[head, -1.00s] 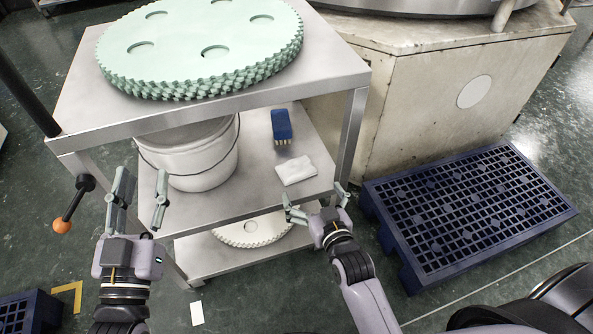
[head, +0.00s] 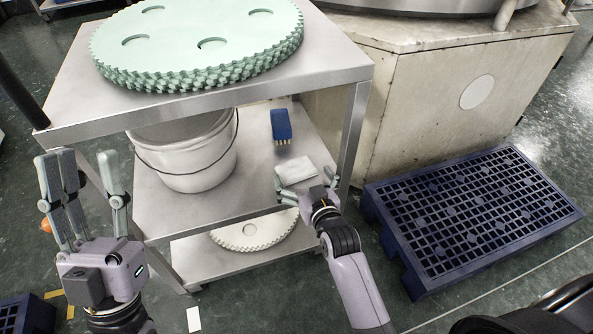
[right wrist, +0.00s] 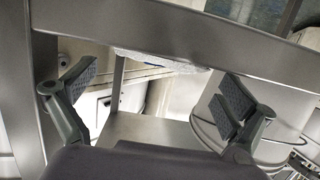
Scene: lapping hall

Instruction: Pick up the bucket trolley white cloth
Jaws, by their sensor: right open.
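The white cloth (head: 295,168) lies folded on the middle shelf (head: 255,185) of the metal trolley, near its front right edge. My right gripper (head: 305,182) is open and empty at that edge, with its fingers spread just in front of and around the near side of the cloth. Whether they touch it cannot be told. In the right wrist view my right gripper (right wrist: 158,90) also shows wide open, with nothing between its fingers. My left gripper (head: 85,170) is open and empty at the trolley's left front, away from the cloth.
A white bucket (head: 190,160) and a blue brush (head: 281,125) share the shelf. The trolley's top (head: 335,60) carries green toothed discs (head: 200,50) and overhangs the shelf. A pale disc (head: 255,232) lies on the bottom shelf. A blue pallet (head: 470,215) stands at right.

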